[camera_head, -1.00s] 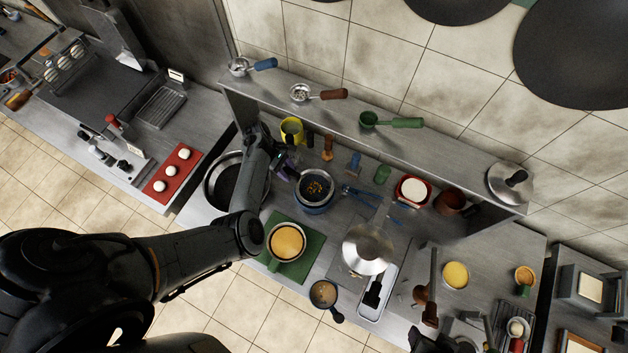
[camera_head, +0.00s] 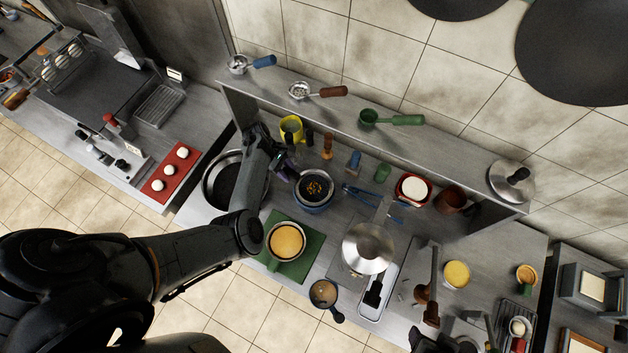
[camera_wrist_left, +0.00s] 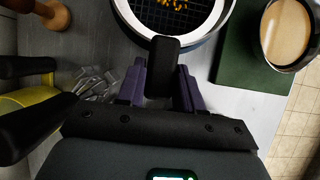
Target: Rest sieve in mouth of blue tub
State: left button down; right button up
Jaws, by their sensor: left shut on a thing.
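I cannot tell whether the sieve bears on the rim or hovers just above.
A pan of yellow batter (camera_head: 286,241) lies on a green mat (camera_head: 309,246) in front of the tub. A yellow mug (camera_head: 291,126) and a wooden tool (camera_head: 327,146) stand behind. Blue tongs (camera_head: 358,193) lie to the right. A large dark pan (camera_head: 212,181) is at left.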

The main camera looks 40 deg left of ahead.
pick_arm(q)
jog(key=shift+f+b, duration=0.4)
jog(key=shift+f, duration=0.15)
jog(key=c, duration=0.7)
grip_release()
jog(key=shift+o, duration=0.2)
jog(key=shift+a, duration=0.1)
jog(key=w+v, duration=0.1)
jog(key=v, duration=0.9)
jog(key=shift+s+r, duration=0.35)
jog(key=shift+s, duration=0.2)
jog(key=shift+a, duration=0.15)
